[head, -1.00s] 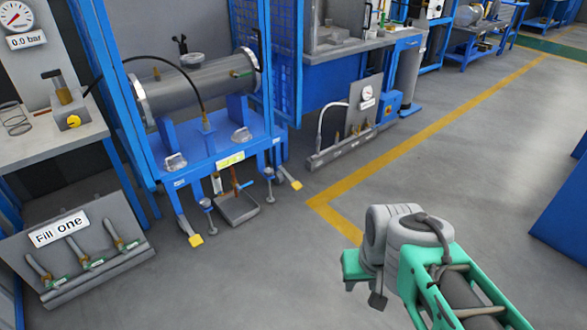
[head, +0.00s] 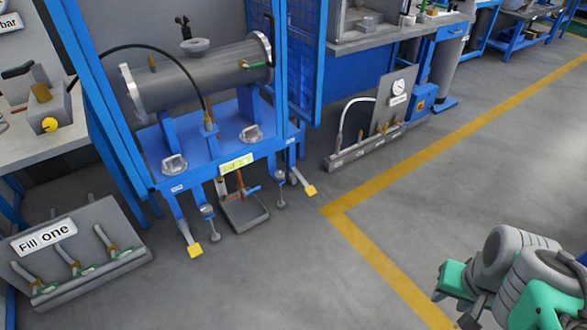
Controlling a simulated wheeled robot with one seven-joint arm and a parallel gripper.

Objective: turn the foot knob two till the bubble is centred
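In the head view, a blue stand (head: 221,140) carries a grey cylindrical shell (head: 200,75) with flanged ends. Under its front edge are two small grey foot knobs on stems, a left one (head: 207,211) and a right one (head: 281,182). I cannot read which is number two. A yellow-green strip (head: 236,163) sits on the stand's front edge, perhaps the level; no bubble can be made out. The green and grey end of my arm, with my gripper (head: 455,290), is at the lower right, well apart from the stand. Its fingers cannot be made out.
Yellow-tipped feet (head: 194,250) stick out in front of the stand. A grey tray (head: 246,213) lies beneath it. A "Fill one" panel (head: 70,250) stands at lower left, a gauge panel (head: 385,115) to the right. The floor between the stand and my arm is clear.

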